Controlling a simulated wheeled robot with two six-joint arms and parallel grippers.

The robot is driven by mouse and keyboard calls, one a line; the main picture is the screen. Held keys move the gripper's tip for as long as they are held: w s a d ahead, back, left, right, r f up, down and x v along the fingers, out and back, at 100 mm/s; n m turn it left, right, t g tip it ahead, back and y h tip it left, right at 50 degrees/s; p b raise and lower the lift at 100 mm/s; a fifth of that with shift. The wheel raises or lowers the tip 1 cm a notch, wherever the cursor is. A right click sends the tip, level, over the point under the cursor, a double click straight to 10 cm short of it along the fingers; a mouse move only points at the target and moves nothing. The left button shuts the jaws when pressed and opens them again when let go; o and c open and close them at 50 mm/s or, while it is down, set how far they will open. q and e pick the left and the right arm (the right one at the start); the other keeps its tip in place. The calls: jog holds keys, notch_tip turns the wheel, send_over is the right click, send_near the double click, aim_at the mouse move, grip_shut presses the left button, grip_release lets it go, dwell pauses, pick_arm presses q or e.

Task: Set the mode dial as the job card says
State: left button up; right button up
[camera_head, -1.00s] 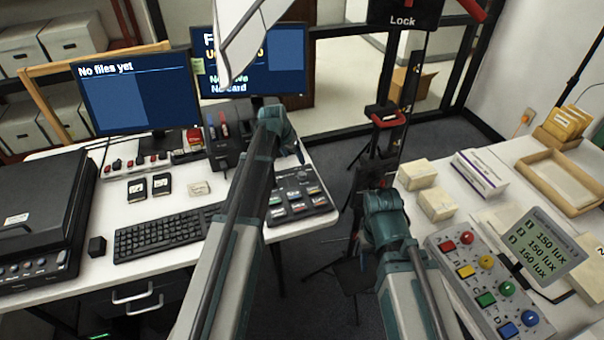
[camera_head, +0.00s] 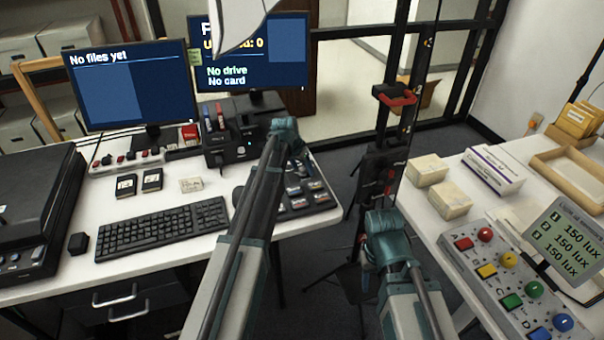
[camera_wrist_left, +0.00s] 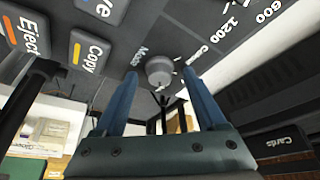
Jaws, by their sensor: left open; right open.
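In the left wrist view the mode dial (camera_wrist_left: 158,71) is a grey round knob on a dark panel (camera_wrist_left: 120,48), with white ticks and "Mode", "600" and "1200" printed near it. My left gripper (camera_wrist_left: 160,88) is open, one finger on each side of the dial; I cannot tell whether they touch it. Where the dial points is unclear. In the head view the panel with several keys (camera_head: 310,196) is partly behind my left arm, and my left gripper is hidden. My right gripper does not show. I cannot make out a job card.
Keys marked "Eject" (camera_wrist_left: 26,36) and "Copy" (camera_wrist_left: 88,50) lie beside the dial. A keyboard (camera_head: 163,228), a scanner (camera_head: 35,215) and two monitors (camera_head: 132,88) (camera_head: 250,58) stand on the left desk. The right table holds a button box (camera_head: 487,262), a lux display (camera_head: 566,240) and small boxes (camera_head: 450,200).

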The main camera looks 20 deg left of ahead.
pick_arm(q)
grip_shut()
dwell(0.4)
jog(key=n, duration=0.2)
jog(key=n+y, duration=0.2)
jog(key=n, duration=0.1)
jog(key=shift+d+n, duration=0.25)
jog(key=shift+n, duration=0.05)
jog(key=n+y, duration=0.1)
jog(key=n, duration=0.2)
jog(key=n+g+y, duration=0.1)
jog(key=n, duration=0.2)
jog(key=shift+d, duration=0.1)
dwell(0.4)
